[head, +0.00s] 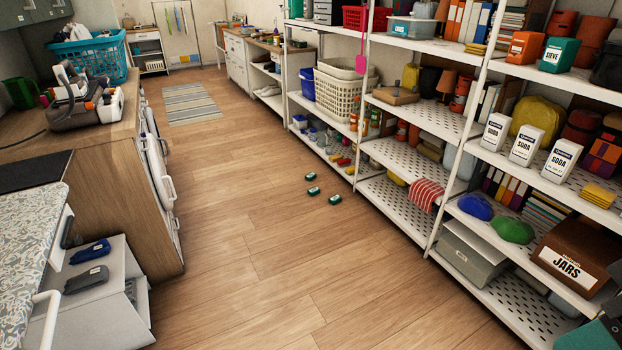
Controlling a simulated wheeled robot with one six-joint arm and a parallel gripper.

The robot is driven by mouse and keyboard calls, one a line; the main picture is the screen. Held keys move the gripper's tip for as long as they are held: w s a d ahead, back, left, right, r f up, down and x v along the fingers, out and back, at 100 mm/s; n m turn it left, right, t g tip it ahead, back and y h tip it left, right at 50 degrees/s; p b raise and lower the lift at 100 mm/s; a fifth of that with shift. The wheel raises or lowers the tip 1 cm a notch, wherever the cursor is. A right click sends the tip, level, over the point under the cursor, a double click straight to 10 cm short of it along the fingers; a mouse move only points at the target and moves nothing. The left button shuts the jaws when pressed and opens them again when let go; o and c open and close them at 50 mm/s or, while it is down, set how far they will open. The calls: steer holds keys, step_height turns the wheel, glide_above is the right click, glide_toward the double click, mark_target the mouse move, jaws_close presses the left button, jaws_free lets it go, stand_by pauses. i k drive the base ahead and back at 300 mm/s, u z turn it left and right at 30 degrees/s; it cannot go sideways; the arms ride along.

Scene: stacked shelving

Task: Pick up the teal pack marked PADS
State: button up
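Three small dark green or teal packs with pale labels lie on the wood floor in front of the shelving. One is at the back (311,176), one in the middle (313,190) and one at the front right (335,199). They lie apart from each other. Their labels are too small to read, so I cannot tell which, if any, says PADS. A teal box marked SIEVE (558,55) stands on the upper right shelf.
White shelving (440,240) with loaded shelves runs along the right. A wooden counter (100,150) and an open drawer (105,310) with two dark pouches stand at left. A striped rug (192,103) lies farther back. The floor between (240,230) is clear.

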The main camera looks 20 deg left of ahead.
mark_target(310, 176)
steer(key=u, duration=1.35)
steer(key=i, duration=7.05)
steer(key=z, duration=2.15)
